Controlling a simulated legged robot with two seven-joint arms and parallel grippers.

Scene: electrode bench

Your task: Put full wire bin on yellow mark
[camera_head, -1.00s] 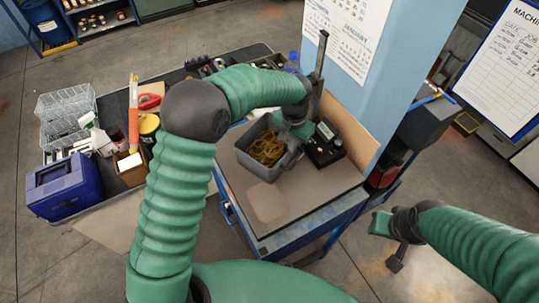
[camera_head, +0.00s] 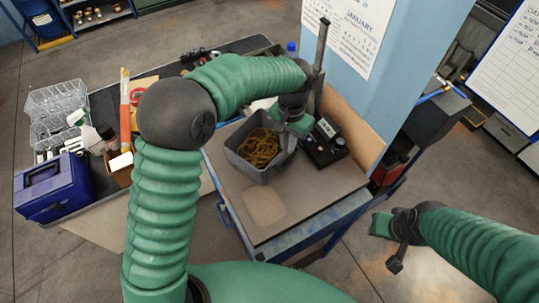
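The grey wire bin (camera_head: 246,164) stands on the workbench with a heap of yellow wire (camera_head: 260,147) inside. A pale tan square patch (camera_head: 265,207) lies on the bench in front of it. It is the only mark I see there, and it looks more tan than yellow. My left gripper (camera_head: 288,146) points down at the bin's right wall, with a grey finger overlapping the rim. Its other finger is hidden, so I cannot tell whether it grips the wall. My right gripper (camera_head: 390,242) hangs off the bench's right side, away from the bin; its finger opening is unclear.
A black instrument box (camera_head: 325,143) sits close to the bin's right. A dark upright bar (camera_head: 320,60) rises behind my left gripper. The bench front around the patch is clear.

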